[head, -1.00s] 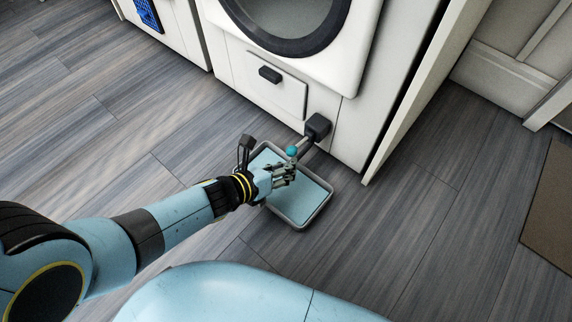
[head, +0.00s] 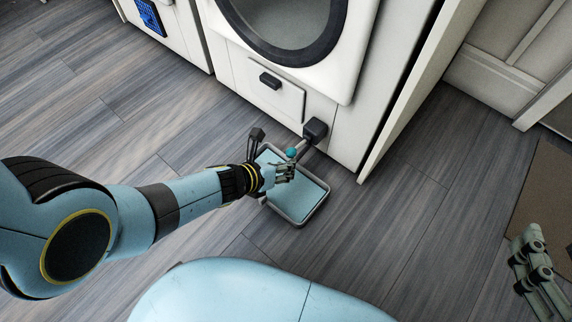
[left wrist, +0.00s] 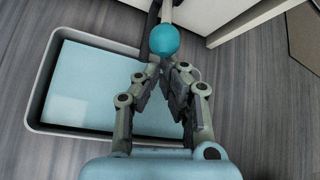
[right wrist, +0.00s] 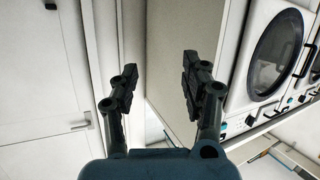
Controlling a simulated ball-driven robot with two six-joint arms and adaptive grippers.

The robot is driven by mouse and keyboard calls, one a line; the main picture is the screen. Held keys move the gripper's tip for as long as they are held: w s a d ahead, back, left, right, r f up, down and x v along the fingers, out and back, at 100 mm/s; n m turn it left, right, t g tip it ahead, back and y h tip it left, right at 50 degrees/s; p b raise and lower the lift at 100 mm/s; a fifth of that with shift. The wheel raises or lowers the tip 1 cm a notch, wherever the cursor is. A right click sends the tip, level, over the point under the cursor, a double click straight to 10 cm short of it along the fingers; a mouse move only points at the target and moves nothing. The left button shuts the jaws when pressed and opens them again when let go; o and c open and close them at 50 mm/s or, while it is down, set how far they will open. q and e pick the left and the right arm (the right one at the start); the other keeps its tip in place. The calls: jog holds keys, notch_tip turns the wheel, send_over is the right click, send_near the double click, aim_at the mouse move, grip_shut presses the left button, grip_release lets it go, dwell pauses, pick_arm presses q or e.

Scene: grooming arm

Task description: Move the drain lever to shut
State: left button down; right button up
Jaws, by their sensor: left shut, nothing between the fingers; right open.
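The drain lever (head: 304,144) is a short grey bar with a teal ball at its end. It sticks out from a dark block (head: 315,130) low on the front of a white machine. The teal ball (left wrist: 164,40) shows in the left wrist view just beyond my left fingertips. My left gripper (head: 288,171) is shut and empty, right beside the ball; I cannot tell whether it touches. In the left wrist view its fingers (left wrist: 164,72) hide part of what is below. My right gripper (head: 537,262) is open and empty at the lower right, far from the lever.
A grey tray (head: 318,207) with a pale blue inside lies on the floor under the lever and my left gripper. A white panel (head: 410,105) stands right of the machine. A brown mat (head: 545,190) lies at the right. The wooden floor between is clear.

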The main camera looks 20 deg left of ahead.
jog(key=s+f+g+p, duration=0.1)
jog(key=g, duration=0.1)
jog(key=s+f+g+p, duration=0.1)
jog(key=g, duration=0.1)
jog(key=s+d+f+g+p, duration=0.1)
jog(key=s+f+g, duration=0.1)
jog(key=shift+m+h, duration=0.4)
